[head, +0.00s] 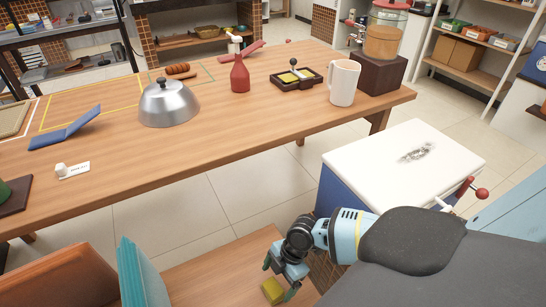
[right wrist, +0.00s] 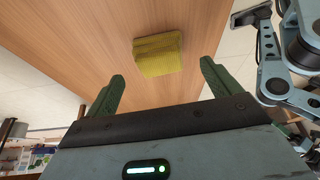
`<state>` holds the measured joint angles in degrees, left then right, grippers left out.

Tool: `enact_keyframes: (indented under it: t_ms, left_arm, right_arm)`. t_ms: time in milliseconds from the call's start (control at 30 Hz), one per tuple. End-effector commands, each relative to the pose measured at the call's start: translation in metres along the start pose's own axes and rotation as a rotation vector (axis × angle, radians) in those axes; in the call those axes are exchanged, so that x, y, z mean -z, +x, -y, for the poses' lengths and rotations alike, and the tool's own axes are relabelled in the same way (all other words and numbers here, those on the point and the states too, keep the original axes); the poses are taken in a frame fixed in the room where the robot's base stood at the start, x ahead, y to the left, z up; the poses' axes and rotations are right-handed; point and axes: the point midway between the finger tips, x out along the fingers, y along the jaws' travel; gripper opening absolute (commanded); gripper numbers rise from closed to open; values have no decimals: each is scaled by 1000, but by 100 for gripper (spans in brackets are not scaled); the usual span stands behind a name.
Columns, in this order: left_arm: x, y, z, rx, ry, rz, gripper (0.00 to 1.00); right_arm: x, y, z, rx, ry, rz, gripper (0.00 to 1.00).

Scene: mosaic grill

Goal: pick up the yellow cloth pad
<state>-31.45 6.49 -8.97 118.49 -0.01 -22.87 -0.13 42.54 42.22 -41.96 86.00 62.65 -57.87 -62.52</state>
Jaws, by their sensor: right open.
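The yellow cloth pad (head: 272,291) lies on a wooden surface (head: 215,275) at the bottom of the head view. It is a small textured block and shows whole in the right wrist view (right wrist: 158,54). My right gripper (head: 279,283) is open and close to the pad. In the right wrist view its two green fingers (right wrist: 161,74) stand wide apart, with the pad just beyond the tips and roughly centred between them. Nothing is held between the fingers. My left gripper does not show in the head view.
An orange object (head: 60,276) and a teal panel (head: 143,272) stand left of the wooden surface. A white-topped chest (head: 400,155) is to the right. The long table (head: 200,155) behind carries a metal dome (head: 168,104), red bottle (head: 240,74) and white pitcher (head: 344,82).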

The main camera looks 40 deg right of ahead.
Motion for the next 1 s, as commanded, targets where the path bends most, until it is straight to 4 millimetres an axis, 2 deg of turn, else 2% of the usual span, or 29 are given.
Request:
enact_keyframes:
  t_ms: [100,300,600,933,1000]
  left_arm:
    - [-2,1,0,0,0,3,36]
    - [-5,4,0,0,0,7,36]
    - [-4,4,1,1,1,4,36]
    - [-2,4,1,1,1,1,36]
    - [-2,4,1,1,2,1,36]
  right_arm:
    - [2,20,1,2,1,-3,89]
    - [1,41,1,1,1,-1,89]
    - [1,44,1,0,-1,-1,88]
    - [1,43,1,0,0,-1,45]
    - [1,43,1,0,0,-1,41]
